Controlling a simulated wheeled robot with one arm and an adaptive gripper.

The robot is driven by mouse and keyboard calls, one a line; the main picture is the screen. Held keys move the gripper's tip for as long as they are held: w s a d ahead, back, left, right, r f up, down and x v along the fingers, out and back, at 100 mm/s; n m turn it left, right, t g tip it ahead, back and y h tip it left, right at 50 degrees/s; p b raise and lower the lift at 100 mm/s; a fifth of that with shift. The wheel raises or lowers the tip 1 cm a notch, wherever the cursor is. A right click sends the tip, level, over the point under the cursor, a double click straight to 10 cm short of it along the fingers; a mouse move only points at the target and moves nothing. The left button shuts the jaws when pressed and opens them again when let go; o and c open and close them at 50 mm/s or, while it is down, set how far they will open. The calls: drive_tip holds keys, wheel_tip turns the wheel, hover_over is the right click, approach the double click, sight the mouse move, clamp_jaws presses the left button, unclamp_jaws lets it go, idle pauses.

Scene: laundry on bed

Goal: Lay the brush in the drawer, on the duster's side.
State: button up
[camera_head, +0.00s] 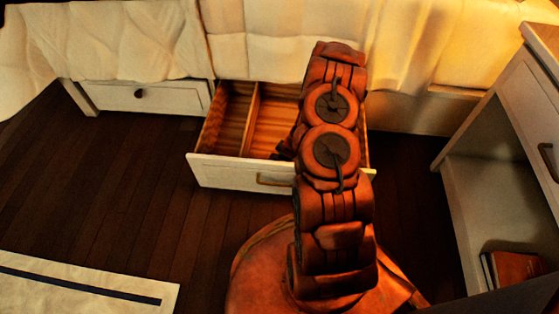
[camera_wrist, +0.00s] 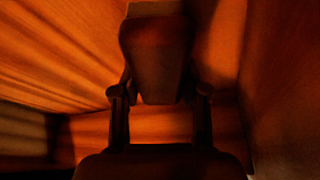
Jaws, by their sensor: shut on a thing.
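The drawer (camera_head: 225,171) is pulled out under the bed. A divider (camera_head: 250,118) splits it into a narrower left and a wider right compartment. In the head view my arm covers much of the right compartment and hides the brush. In the wrist view my gripper (camera_wrist: 160,96) is shut on a dark brown block-like thing, seemingly the brush (camera_wrist: 158,55). Orange wooden surfaces surround it, so it seems to be inside or just above the drawer. It is too dark to tell whether the brush touches the drawer floor. I cannot make out the duster in either view.
A shut drawer (camera_head: 135,96) is at the left under the bed. Pale bedding (camera_head: 270,45) hangs above the open drawer. A white cabinet (camera_head: 510,110) with a red book (camera_head: 512,268) stands at the right. A pale rug (camera_head: 85,290) lies at lower left.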

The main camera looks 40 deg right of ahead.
drive_tip(key=shift+f, duration=0.25)
drive_tip(key=o, duration=1.4)
drive_tip(key=shift+v, duration=6)
